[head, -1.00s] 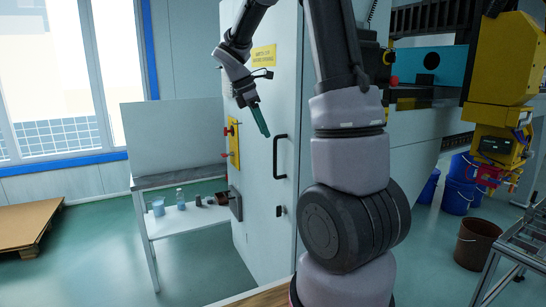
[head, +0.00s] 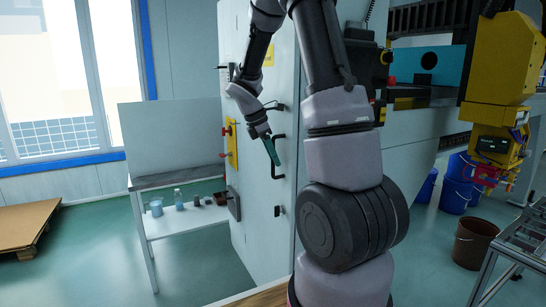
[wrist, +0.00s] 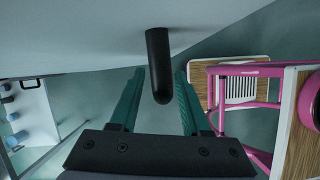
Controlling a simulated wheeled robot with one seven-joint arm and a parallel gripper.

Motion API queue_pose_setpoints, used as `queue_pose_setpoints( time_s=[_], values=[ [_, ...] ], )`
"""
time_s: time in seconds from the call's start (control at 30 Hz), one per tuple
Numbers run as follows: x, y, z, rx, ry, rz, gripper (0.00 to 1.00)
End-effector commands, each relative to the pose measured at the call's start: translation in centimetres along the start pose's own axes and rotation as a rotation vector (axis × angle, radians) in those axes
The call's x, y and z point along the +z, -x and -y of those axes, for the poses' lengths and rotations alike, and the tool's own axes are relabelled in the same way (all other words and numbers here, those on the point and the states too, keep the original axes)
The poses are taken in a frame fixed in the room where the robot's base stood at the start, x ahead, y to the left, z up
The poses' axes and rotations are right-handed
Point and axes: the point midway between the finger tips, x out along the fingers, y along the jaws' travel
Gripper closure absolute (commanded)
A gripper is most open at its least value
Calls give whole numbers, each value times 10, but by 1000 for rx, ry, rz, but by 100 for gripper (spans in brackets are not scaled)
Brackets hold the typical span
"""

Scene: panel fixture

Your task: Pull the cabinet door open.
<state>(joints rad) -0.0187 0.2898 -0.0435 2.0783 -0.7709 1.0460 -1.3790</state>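The pale grey cabinet door (head: 262,225) is flush with its cabinet and looks closed. Its black upright bar handle (head: 279,176) is on the door's right side. My gripper (head: 275,158) is at the handle's height, with its green fingers overlapping the handle in the head view. In the wrist view the two green fingers (wrist: 159,74) are apart, one on each side of the black handle (wrist: 158,62). Gaps show between the handle and both fingers. A small black latch (head: 278,211) is below the handle.
A low side table (head: 190,222) with small containers stands left of the cabinet. A yellow panel with red knobs (head: 231,145) is on the cabinet's left side. Pink-framed furniture with wooden tops (wrist: 240,70) shows in the wrist view. Floor before the shelf is clear.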

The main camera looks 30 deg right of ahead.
Motion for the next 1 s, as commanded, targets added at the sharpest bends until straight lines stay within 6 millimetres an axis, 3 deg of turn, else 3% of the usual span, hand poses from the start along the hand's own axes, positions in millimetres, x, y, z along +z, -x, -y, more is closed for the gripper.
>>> queue_pose_setpoints(
  time_s=[0.03, 0.1, 0.13, 1.0],
  values=[
    [0, 0, 0, 0, 0, 0, 68],
    [0, 0, 0, 0, 0, 0, 95],
    [0, 0, 0, 0, 0, 0, 100],
    [0, 1, 0, 1, 1, 0, 100]
  ],
)
